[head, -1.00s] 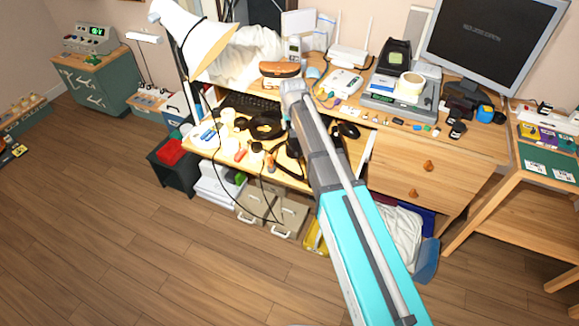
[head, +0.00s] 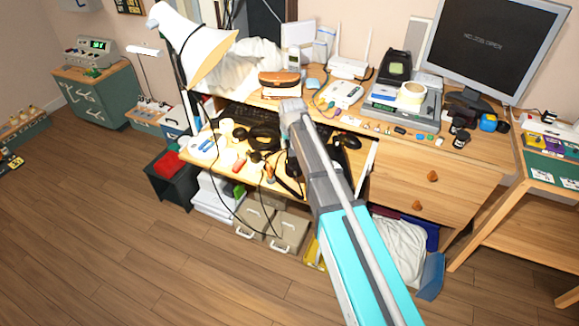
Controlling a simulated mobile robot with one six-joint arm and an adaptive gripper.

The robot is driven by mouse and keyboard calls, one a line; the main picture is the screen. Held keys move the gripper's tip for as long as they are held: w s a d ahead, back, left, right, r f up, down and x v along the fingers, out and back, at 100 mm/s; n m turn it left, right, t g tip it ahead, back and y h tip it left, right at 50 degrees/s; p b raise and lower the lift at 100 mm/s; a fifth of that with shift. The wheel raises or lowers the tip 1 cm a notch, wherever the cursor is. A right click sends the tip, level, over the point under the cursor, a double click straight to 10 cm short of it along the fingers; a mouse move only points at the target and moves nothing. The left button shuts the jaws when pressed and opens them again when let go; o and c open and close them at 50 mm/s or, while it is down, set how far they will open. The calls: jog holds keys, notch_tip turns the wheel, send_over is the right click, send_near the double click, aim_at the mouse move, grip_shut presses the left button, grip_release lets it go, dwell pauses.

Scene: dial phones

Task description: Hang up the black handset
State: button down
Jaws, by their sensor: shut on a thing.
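My arm reaches from the lower right over the pulled-out keyboard tray of the desk. My gripper (head: 291,165) hangs below the wrist, dark, small and partly hidden by the arm; it is shut on a dark thing, apparently the black handset (head: 287,185), at the tray's front edge. The handset's outline blends with the fingers and the clutter, so its tilt and any contact with the tray are unclear. I cannot make out a phone cradle for certain in this view.
The tray (head: 213,165) holds a keyboard, black headphones (head: 264,137), cups and small items. Thin black cables loop down in front of it. A white lamp (head: 195,45) overhangs the left side. A monitor (head: 493,50) and small devices crowd the desktop. The floor in front is clear.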

jog(key=shift+f+b, duration=2.15)
jog(key=shift+f, duration=0.2)
notch_tip(320, 180, down, 5)
jog(key=b, duration=0.4)
jog(key=shift+r+b, duration=0.2)
jog(key=shift+b, duration=0.1)
jog(key=shift+f, duration=0.1)
jog(key=shift+c, duration=1.5)
grip_release()
jog(key=p+v, duration=1.3)
jog(key=shift+r, duration=0.4)
